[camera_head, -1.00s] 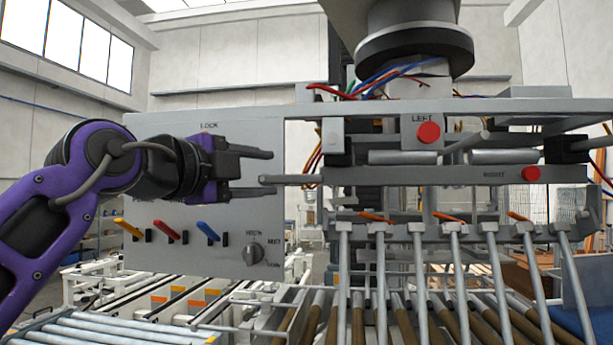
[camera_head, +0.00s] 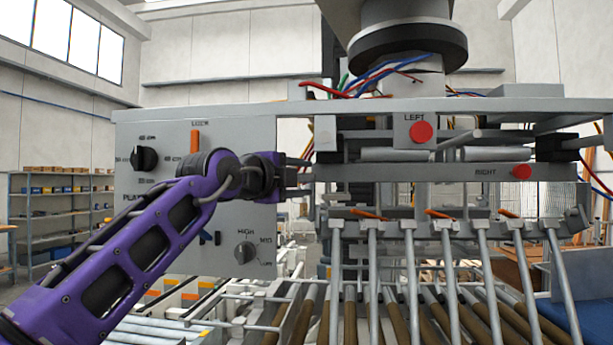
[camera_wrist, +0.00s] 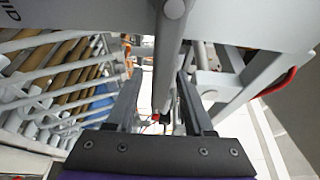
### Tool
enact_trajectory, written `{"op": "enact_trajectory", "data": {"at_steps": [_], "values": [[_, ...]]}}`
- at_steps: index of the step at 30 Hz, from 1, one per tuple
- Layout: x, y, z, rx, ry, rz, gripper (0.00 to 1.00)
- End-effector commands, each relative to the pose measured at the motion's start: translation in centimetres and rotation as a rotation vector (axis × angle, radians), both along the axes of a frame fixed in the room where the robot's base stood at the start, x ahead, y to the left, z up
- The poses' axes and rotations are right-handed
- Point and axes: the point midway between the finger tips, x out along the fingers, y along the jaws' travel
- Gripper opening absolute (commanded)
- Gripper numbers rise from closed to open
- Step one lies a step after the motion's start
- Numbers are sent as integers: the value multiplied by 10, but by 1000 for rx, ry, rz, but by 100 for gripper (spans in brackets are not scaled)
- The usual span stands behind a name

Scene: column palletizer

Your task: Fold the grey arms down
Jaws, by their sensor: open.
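Several grey arms (camera_head: 412,275) slope down and forward from a grey crossbar with orange clips on the palletizer head, above brown rods. My gripper (camera_head: 303,175) is at the left end of the head, beside the control panel. In the wrist view my gripper (camera_wrist: 157,82) is open, with a finger on each side of a grey bar (camera_wrist: 168,60) that has a round end. I cannot tell whether either finger touches it. In the head view my gripper largely hides this bar.
The grey control panel (camera_head: 150,215) has a black knob (camera_head: 143,158), an orange lock lever (camera_head: 195,141) and a HIGH/MID/LOW knob (camera_head: 246,253). Red buttons marked LEFT (camera_head: 421,132) and RIGHT (camera_head: 522,172) sit on the head. A roller conveyor (camera_head: 150,330) lies below.

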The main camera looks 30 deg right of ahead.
Motion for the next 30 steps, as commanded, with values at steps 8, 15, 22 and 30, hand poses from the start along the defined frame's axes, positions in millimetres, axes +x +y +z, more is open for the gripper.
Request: {"op": "enact_trajectory", "data": {"at_steps": [8,15,22,30], "values": [[10,-15,0,1,1,1,52],[10,-15,0,0,0,1,49],[10,-14,0,0,0,1,8],[10,-14,0,0,0,1,0]]}}
